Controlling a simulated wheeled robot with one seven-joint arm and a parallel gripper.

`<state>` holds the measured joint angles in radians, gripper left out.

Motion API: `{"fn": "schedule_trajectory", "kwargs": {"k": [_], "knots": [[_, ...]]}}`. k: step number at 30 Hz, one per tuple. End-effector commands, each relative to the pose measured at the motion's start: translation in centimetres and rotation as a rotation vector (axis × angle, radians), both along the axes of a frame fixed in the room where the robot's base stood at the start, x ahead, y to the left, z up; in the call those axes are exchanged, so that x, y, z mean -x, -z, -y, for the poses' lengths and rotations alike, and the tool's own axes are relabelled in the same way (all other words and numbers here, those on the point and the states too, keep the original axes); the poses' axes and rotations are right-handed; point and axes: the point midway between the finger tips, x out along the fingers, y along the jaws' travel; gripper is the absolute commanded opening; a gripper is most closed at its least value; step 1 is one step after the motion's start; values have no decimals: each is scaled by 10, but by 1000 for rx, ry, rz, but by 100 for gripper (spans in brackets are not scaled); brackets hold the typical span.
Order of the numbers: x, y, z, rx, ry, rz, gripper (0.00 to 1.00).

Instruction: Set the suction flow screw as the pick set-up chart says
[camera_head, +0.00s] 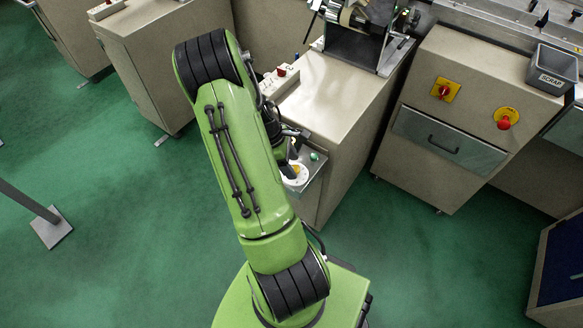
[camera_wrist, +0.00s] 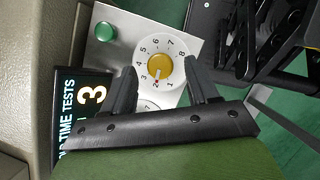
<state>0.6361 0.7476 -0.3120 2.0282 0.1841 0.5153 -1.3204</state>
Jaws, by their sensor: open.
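In the wrist view a yellow knob (camera_wrist: 159,66) sits at the centre of a white numbered dial (camera_wrist: 177,50). Its red mark points down, near the 2. I cannot tell whether this knob is the suction flow screw. My gripper (camera_wrist: 160,68) is open, its two black fingers on either side of the knob in the picture; contact is not clear. The knob also shows small in the head view (camera_head: 296,169), beside my arm. I cannot make out a pick set-up chart.
A green button (camera_wrist: 115,26) sits left of the dial on the metal plate. A dark display (camera_wrist: 78,110) reads "TIME TESTS" and a 3. A beige cabinet (camera_head: 335,95) stands behind the plate.

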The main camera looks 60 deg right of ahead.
Motion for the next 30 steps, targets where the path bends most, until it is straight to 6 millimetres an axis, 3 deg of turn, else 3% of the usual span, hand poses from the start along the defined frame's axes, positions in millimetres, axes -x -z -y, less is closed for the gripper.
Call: {"fn": "schedule_trajectory", "kwargs": {"k": [3,11,21,30], "knots": [[3,10,1,0,-1,0,59],[4,10,1,1,0,1,58],[4,9,1,1,0,1,5],[3,9,2,1,32,0,3]]}}
